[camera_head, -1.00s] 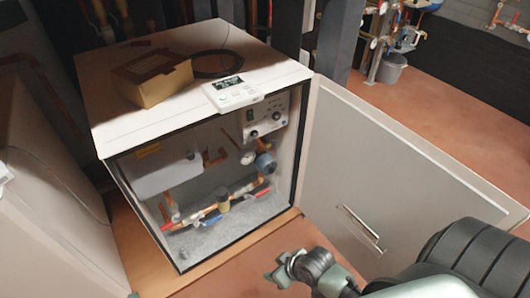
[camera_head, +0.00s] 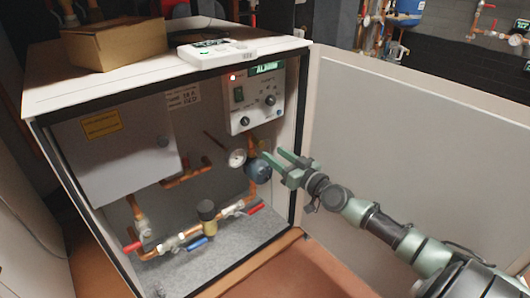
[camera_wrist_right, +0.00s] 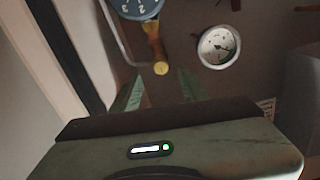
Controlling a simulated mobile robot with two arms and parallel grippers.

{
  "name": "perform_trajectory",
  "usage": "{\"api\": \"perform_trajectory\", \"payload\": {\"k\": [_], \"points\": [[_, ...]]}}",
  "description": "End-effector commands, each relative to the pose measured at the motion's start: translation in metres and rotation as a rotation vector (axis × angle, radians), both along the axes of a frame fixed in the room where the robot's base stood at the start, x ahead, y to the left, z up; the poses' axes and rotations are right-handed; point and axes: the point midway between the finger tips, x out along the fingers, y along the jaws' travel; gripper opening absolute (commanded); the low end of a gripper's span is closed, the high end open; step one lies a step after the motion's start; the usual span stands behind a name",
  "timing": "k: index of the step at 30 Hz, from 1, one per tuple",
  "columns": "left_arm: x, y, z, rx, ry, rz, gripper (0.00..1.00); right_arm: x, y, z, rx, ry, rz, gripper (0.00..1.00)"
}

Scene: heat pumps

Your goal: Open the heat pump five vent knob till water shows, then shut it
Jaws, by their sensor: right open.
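The heat pump cabinet (camera_head: 180,65) stands open, its door (camera_head: 420,150) swung to the right. My right gripper (camera_head: 276,158) is at the opening's right side, beside the blue round part (camera_head: 258,170). In the right wrist view my open gripper (camera_wrist_right: 160,80) points at a small brass knob-like end (camera_wrist_right: 160,68) on a short copper pipe. That end appears between the fingertips, and I cannot tell whether they touch it. I cannot surely pick out this brass end in the head view. No water shows. My left gripper is out of view.
A white-faced gauge (camera_head: 236,158) sits left of the blue part, also in the right wrist view (camera_wrist_right: 219,47). The control panel (camera_head: 255,97) is above. Red-handled (camera_head: 256,209) and blue-handled (camera_head: 198,244) valves sit low on copper pipes. A cardboard box (camera_head: 115,43) lies on top.

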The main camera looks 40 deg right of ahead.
Motion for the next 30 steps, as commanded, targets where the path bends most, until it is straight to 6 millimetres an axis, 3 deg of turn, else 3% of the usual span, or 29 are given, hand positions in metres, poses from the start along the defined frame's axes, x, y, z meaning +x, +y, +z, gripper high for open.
{"api": "perform_trajectory", "payload": {"k": [10,22,23,27,30], "points": [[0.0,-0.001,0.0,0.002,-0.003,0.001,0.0,0.047,0.004,-0.001,0.004,0.0,0.001,0.44],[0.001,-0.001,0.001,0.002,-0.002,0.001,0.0,0.055,0.006,-0.001,0.001,0.003,0.003,0.44],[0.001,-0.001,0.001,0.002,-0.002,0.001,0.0,0.055,0.006,-0.001,0.001,0.003,0.003,0.41],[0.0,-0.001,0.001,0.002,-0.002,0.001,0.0,0.055,0.006,-0.001,0.001,0.003,0.002,0.02],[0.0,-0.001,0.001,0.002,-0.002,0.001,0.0,0.055,0.006,-0.001,0.001,0.003,0.002,0.0]]}}
